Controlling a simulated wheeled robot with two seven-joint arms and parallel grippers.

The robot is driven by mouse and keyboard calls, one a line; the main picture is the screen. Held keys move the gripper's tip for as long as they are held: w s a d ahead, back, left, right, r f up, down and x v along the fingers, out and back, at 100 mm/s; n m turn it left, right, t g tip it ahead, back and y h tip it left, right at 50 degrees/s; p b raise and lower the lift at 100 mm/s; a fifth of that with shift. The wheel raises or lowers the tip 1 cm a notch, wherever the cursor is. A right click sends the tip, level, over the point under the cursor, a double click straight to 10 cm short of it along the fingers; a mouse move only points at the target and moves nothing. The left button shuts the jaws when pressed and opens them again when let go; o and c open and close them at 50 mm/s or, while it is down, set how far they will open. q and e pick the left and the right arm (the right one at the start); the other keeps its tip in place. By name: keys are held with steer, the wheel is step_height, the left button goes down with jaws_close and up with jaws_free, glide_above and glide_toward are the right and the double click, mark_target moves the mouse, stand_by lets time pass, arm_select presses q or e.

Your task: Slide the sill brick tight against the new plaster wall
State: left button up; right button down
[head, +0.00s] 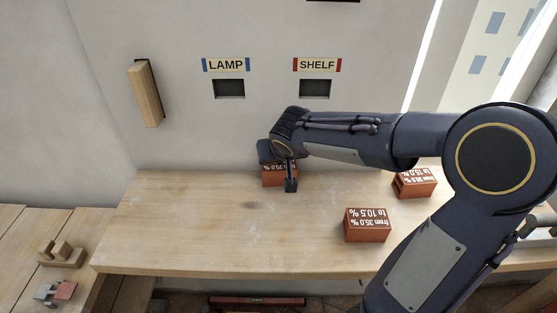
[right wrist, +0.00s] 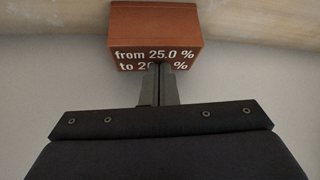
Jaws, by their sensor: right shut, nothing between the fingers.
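An orange-red brick (head: 272,182) with white lettering stands on the wooden sill (head: 200,222), close to the plaster wall (head: 200,130). My right gripper (head: 291,186) is shut and empty, its fingers pointing down at the near side of this brick. In the right wrist view the brick (right wrist: 155,25) reads "from 25.0 %", and the shut fingers (right wrist: 159,70) overlap its lower lettering. They touch it or are very near; I cannot tell which. My wrist hides part of the brick's back, so any gap to the wall is unclear. My left gripper is not in view.
Two more lettered bricks stand on the sill: one at the front (head: 368,226) and one at the right (head: 414,184). Wall slots are labelled LAMP (head: 229,88) and SHELF (head: 315,88). A wooden piece (head: 147,95) sticks out of the wall. The sill's left part is clear.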

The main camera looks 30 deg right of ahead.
steer(key=shift+s+a+f, duration=0.1)
steer(key=shift+s+f, duration=0.1)
steer(key=shift+f, duration=0.3)
steer(key=shift+s+a+f+b, duration=0.2)
steer(key=shift+s+b, duration=0.2)
steer(key=shift+b, duration=0.35)
steer(key=shift+s+r, duration=0.15)
steer(key=shift+r, duration=0.05)
steer(key=shift+d+r+p, duration=0.1)
steer(key=shift+r+p, duration=0.35)
steer(key=shift+r, duration=0.25)
steer(key=shift+d, duration=0.1)
